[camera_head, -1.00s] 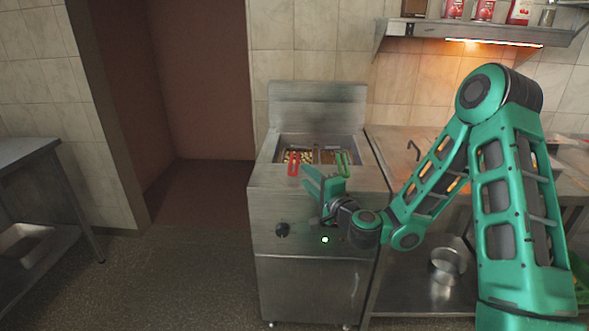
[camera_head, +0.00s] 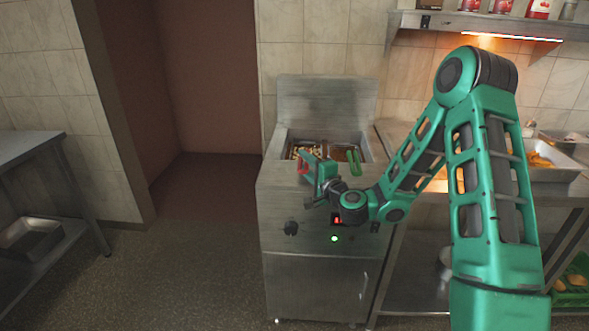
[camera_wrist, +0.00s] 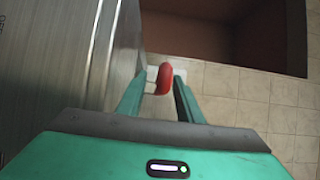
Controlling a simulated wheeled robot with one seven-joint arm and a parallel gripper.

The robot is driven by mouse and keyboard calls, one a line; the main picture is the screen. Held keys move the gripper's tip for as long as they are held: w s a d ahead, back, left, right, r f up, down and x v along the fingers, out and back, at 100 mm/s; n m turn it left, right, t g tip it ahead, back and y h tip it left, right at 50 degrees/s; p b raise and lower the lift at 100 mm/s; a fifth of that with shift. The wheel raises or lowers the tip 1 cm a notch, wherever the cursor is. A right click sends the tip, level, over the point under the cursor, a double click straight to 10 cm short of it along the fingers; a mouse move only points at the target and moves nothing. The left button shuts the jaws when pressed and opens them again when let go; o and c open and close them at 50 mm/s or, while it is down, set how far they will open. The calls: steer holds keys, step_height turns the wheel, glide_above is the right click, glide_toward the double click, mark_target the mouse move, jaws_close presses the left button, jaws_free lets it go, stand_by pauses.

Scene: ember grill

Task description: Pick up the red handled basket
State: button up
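The red basket handle (camera_head: 303,163) stands at the left of the fryer's open well, on the front side. Its basket holds pale food pieces. My gripper (camera_head: 312,168) is at this handle, in front of the well, and partly covers it. In the wrist view the red handle (camera_wrist: 164,78) lies between the two fingertips (camera_wrist: 166,80). The pale finger pads are close on both sides of it. I cannot tell whether they press on it. A second basket with a green handle (camera_head: 354,162) sits to the right in the same well.
The steel fryer (camera_head: 315,225) has a knob and a lit green light on its front. A counter (camera_head: 400,135) with a food tray (camera_head: 550,172) adjoins on the right, under a shelf (camera_head: 480,24). Another table (camera_head: 30,148) stands far left. Open floor lies left of the fryer.

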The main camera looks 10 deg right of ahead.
steer(key=shift+w+d, duration=0.25)
steer(key=shift+w, duration=0.6)
steer(key=shift+a, duration=0.35)
jaws_close()
steer(key=shift+r, duration=0.15)
step_height(320, 180, up, 10)
step_height(320, 180, up, 14)
steer(key=shift+r, duration=0.2)
stand_by(0.8)
